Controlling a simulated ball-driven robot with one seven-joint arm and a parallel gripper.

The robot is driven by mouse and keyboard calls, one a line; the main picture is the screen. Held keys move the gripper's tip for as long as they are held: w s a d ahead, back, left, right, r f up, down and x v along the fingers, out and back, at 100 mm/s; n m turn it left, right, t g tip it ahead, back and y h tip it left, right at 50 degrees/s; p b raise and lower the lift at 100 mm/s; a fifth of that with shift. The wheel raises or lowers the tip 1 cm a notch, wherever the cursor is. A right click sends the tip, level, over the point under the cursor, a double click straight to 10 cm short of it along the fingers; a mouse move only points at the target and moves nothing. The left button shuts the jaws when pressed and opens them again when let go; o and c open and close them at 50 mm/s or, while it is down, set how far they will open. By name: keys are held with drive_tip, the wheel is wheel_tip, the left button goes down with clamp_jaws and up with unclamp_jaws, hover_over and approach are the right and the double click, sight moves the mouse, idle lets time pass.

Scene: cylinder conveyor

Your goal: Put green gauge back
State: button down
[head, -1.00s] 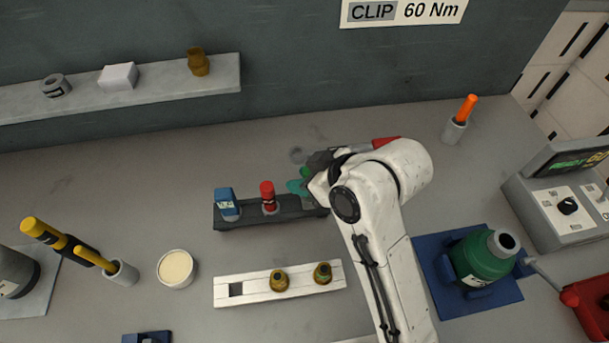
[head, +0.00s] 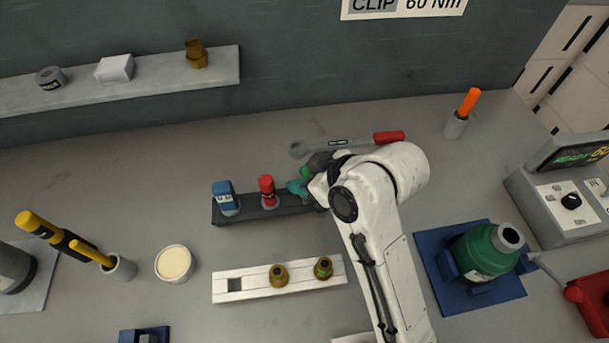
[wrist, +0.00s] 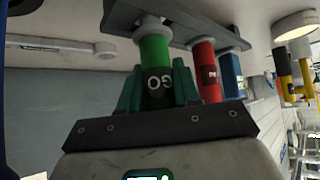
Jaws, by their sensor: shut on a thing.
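My gripper (head: 300,187) is shut on the green gauge (wrist: 156,65), a green cylinder marked GO, with teal fingers on both sides of it. In the head view only a small green part of the gauge (head: 305,171) shows beside my gripper. The gauge is at the right end of the dark rack (head: 242,215), which also shows in the wrist view (wrist: 190,32). Its pale end meets the rack in the wrist view; I cannot tell whether it is fully seated. The red gauge (head: 267,190) and blue gauge (head: 224,196) stand in the rack to its left.
A wrench with a red handle (head: 389,137) lies behind my gripper. A white strip (head: 255,287) with two brass fittings lies in front of the rack. A green bottle-like part (head: 485,250) sits in a blue fixture at right. A cream-filled tub (head: 174,264) stands at left.

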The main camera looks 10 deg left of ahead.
drive_tip(key=shift+f, duration=0.45)
drive_tip(key=c, duration=0.7)
unclamp_jaws()
drive_tip(key=shift+r+p, duration=2.9)
drive_tip(key=shift+r, duration=0.15)
